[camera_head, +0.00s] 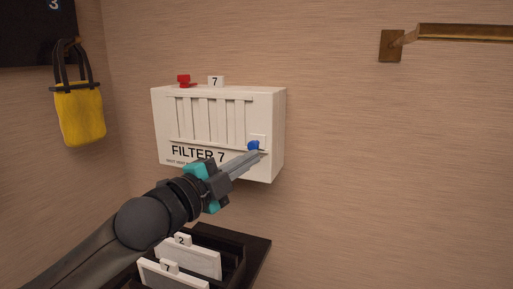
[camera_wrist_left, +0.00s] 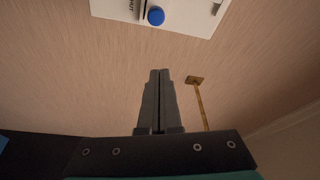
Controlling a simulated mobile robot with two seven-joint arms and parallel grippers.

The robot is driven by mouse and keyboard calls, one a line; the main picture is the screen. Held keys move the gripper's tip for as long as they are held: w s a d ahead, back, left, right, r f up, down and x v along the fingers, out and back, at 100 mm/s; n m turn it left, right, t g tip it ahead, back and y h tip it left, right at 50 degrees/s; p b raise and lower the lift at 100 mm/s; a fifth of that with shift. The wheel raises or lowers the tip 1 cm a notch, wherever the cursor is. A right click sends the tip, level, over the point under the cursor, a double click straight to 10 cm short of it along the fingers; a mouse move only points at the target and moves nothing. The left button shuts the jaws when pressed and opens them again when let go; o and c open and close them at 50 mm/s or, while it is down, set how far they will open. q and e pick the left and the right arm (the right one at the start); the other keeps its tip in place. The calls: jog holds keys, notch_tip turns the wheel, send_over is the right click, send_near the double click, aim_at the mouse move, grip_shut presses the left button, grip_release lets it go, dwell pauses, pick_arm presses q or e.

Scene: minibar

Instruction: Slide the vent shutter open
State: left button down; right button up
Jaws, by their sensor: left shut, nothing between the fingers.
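A white vent box (camera_head: 278,135) marked "FILTER 7" is fixed to the wall in the head view. Upright slats of the vent shutter (camera_head: 205,118) fill its front. A small blue knob (camera_head: 253,146) sits at the lower right of the front. It also shows in the left wrist view (camera_wrist_left: 155,16), at the top edge. My left gripper (camera_head: 257,155) is shut and empty, with its tips appearing just below the blue knob in the head view. In the left wrist view the fingertips (camera_wrist_left: 160,71) show a gap to the knob. My right gripper is in neither view.
A red knob (camera_head: 184,80) and a "7" tag (camera_head: 216,81) are on the box top. A dark rack (camera_head: 258,248) with numbered white panels stands below. A yellow bag (camera_head: 80,115) hangs left. A brass rail (camera_head: 465,33) is at upper right. Wall right of the box is bare.

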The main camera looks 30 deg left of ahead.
aim_at(250, 143)
pick_arm(q)
jog(key=w+r+p, duration=0.1)
jog(key=w+p, duration=0.2)
jog(key=w, duration=0.6)
jog(key=a, duration=0.1)
jog(key=s+a+f, duration=0.1)
jog(key=a, duration=0.1)
jog(key=shift+s+f, duration=0.2)
jog(key=shift+s, duration=0.05)
jog(key=shift+s+a, duration=0.2)
jog(key=shift+a, duration=0.55)
jog(key=shift+s+a, duration=0.15)
jog(key=shift+a, duration=0.6)
jog(key=shift+r, duration=0.1)
